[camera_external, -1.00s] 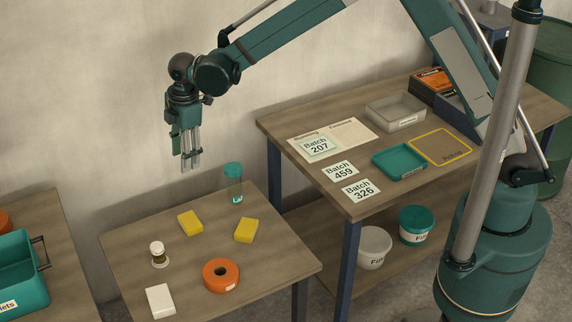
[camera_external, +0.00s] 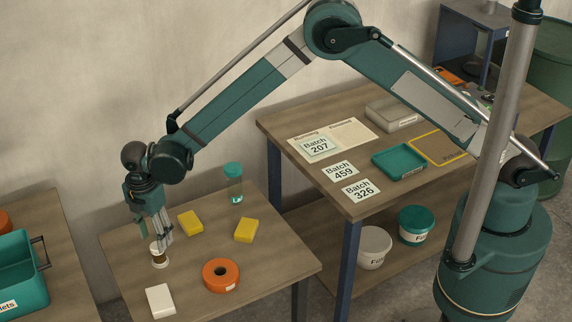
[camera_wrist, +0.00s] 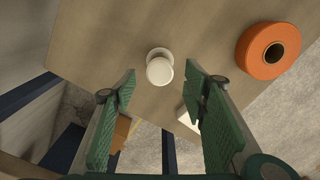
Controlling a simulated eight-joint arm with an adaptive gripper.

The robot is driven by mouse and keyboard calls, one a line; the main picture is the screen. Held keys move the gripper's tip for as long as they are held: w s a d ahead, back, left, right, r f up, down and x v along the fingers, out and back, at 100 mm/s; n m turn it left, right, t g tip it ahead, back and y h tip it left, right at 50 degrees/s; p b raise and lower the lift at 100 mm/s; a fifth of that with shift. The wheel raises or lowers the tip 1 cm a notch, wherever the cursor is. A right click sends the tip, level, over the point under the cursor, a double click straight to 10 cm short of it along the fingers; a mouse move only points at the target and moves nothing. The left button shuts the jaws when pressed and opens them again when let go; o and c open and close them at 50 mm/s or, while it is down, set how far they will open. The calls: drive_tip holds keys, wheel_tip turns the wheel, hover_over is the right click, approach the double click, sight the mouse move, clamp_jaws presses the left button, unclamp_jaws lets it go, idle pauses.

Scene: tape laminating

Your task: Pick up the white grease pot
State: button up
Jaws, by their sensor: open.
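In the wrist view the white grease pot (camera_wrist: 159,68) shows from above as a round white top, just beyond and between the fingertips. My gripper (camera_external: 162,243) is right at the pot in the external view, its fingers pointing down and overlapping the pot's upper part. In the wrist view my gripper (camera_wrist: 160,78) has its two green pads wide apart with nothing between them. I cannot tell whether a finger touches the pot.
An orange tape roll (camera_external: 221,275) lies right of the pot. A white block (camera_external: 160,301) lies in front. Two yellow blocks (camera_external: 190,222) and a teal-capped bottle (camera_external: 233,184) are farther back. The table (camera_external: 195,255) is bare between them. A workbench (camera_external: 300,170) stands at right.

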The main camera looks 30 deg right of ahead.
sight(160, 252)
drive_tip(key=shift+f, duration=0.15)
drive_tip(key=shift+f, duration=1.2)
drive_tip(key=shift+f+b, duration=0.1)
drive_tip(key=shift+b, duration=0.2)
drive_tip(key=shift+a+f+b, duration=0.1)
drive_tip(key=shift+f+b, duration=0.65)
drive_tip(key=shift+f, duration=1.75)
drive_tip(key=shift+c, duration=0.6)
drive_tip(key=c, duration=0.9)
